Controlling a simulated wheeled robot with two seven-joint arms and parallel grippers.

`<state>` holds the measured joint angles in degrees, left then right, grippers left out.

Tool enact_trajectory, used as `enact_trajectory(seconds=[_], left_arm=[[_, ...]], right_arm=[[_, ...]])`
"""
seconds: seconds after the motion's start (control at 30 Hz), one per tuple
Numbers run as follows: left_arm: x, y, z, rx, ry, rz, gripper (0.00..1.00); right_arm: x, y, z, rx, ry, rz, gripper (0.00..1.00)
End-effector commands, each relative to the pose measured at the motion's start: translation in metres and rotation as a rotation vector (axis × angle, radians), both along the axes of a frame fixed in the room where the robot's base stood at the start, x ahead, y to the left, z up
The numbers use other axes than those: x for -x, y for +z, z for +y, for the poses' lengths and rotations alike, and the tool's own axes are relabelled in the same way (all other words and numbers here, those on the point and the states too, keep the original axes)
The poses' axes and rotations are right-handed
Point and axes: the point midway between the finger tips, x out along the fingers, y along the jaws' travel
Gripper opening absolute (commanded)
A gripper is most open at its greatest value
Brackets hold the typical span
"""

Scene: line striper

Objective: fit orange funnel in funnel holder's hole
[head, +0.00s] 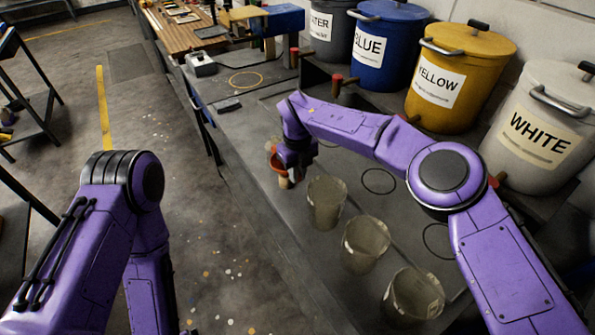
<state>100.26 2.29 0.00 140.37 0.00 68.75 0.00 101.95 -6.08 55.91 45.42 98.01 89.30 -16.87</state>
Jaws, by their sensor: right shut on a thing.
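My right gripper (291,168) is over the grey bench, near its front edge, pointing down. It is shut on the orange funnel (277,163), which shows as a small orange-red shape on the left side of the fingers. A small pale piece shows just below the funnel; I cannot tell what it is. The gripper and wrist hide much of the funnel. I cannot make out the funnel holder or its hole for certain. My left arm is folded at the lower left, and its gripper is out of view.
Several translucent buckets stand along the bench (235,125), the nearest to the gripper being one bucket (326,203). Large labelled drums line the back, including blue (390,25), yellow (476,52) and white (520,95). A grey device (201,64) sits at the far left end.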

Motion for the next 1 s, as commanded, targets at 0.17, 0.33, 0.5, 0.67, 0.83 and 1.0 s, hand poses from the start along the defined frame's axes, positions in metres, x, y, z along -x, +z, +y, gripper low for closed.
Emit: enact_trajectory(seconds=[0.17, 0.33, 0.5, 0.67, 0.83, 1.0], left_arm=[[0.0, -0.008, 0.0, 0.0, 0.0, 0.0, 1.0], [0.0, -0.011, 0.0, 0.0, 0.0, 0.0, 1.0], [0.0, -0.01, 0.0, 0.0, 0.0, 0.0, 1.0], [0.0, -0.01, 0.0, 0.0, 0.0, 0.0, 1.0], [0.0, -0.007, 0.0, 0.0, 0.0, 0.0, 1.0], [0.0, -0.008, 0.0, 0.0, 0.0, 0.0, 1.0]], right_arm=[[0.0, -0.01, 0.0, 0.0, 0.0, 0.0, 0.0], [0.0, -0.015, 0.0, 0.001, -0.001, -0.001, 0.0], [0.0, -0.015, 0.0, 0.001, 0.0, 0.001, 0.0], [0.0, -0.015, 0.0, 0.001, 0.0, 0.002, 0.0], [0.0, -0.015, 0.0, 0.007, -0.002, 0.022, 0.0], [0.001, -0.016, 0.0, 0.011, 0.0, 0.034, 0.0]])
